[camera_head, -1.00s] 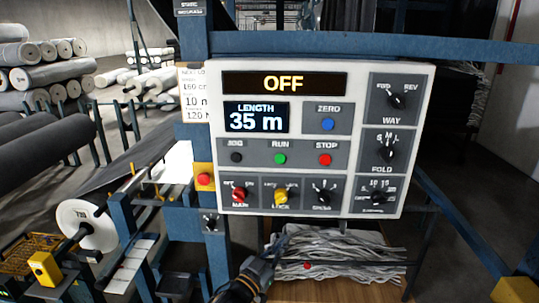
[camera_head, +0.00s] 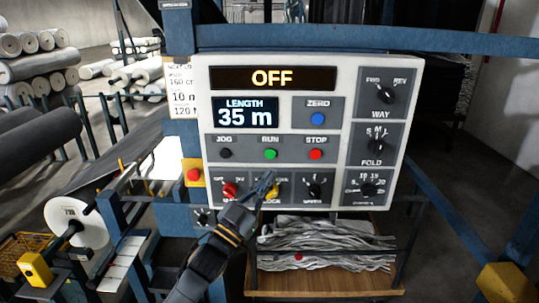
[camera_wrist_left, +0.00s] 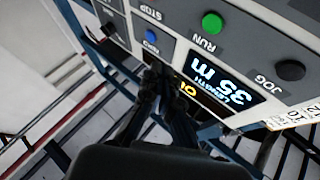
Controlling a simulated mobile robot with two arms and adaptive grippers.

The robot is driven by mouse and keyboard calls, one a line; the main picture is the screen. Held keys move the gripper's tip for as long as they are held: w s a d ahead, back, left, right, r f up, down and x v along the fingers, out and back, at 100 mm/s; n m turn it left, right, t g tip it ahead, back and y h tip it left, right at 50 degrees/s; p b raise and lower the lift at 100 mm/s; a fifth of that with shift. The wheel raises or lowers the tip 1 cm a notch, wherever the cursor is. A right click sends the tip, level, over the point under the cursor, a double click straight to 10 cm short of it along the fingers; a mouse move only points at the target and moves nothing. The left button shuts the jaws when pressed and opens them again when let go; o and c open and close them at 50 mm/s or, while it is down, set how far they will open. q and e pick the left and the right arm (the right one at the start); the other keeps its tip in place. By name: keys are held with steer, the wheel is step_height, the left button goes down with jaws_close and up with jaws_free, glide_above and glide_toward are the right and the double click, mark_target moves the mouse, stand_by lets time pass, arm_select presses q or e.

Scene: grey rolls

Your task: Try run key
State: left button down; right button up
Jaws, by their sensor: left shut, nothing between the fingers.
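The control panel (camera_head: 293,130) is a pale box with an orange OFF display (camera_head: 273,78) and a LENGTH display (camera_head: 246,114) reading 35 m. The green RUN button (camera_head: 271,154) sits between the black JOG button (camera_head: 225,153) and the red STOP button (camera_head: 316,154). RUN also shows green in the left wrist view (camera_wrist_left: 212,22). My left gripper (camera_head: 266,182) is shut and empty, its tips just below RUN and partly covering the yellow LOCK knob (camera_head: 273,193). I cannot tell whether the tips touch the panel. My right gripper is out of view.
The red MAIN knob (camera_head: 230,189) and a red emergency button (camera_head: 193,174) are left of the gripper. A blue beam (camera_head: 350,38) crosses above the panel. A wooden-floored bin of grey scraps (camera_head: 325,240) is below. Grey rolls (camera_head: 40,70) are stacked at left.

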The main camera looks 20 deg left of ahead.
mark_target(270, 154)
arm_select(q)
steer(key=shift+w+a+b, duration=0.4)
steer(key=shift+w+b, duration=0.15)
steer(key=shift+w, duration=0.85)
steer(key=shift+w+a+b, duration=0.45)
steer(key=shift+w+b, duration=0.15)
steer(key=shift+w, duration=0.8)
steer(key=shift+w+a+b, duration=0.4)
steer(key=shift+w+b, duration=0.15)
steer(key=shift+w, duration=0.85)
steer(key=shift+w, duration=0.2)
steer(key=shift+w+a, duration=0.1)
steer(key=shift+w, duration=0.1)
steer(key=shift+w+a+b, duration=0.15)
steer(key=shift+w+b, duration=0.25)
steer(key=shift+s, duration=0.1)
steer(key=shift+s+d+p, duration=0.25)
steer(key=shift+s+p, duration=0.2)
steer(key=shift+s, duration=0.25)
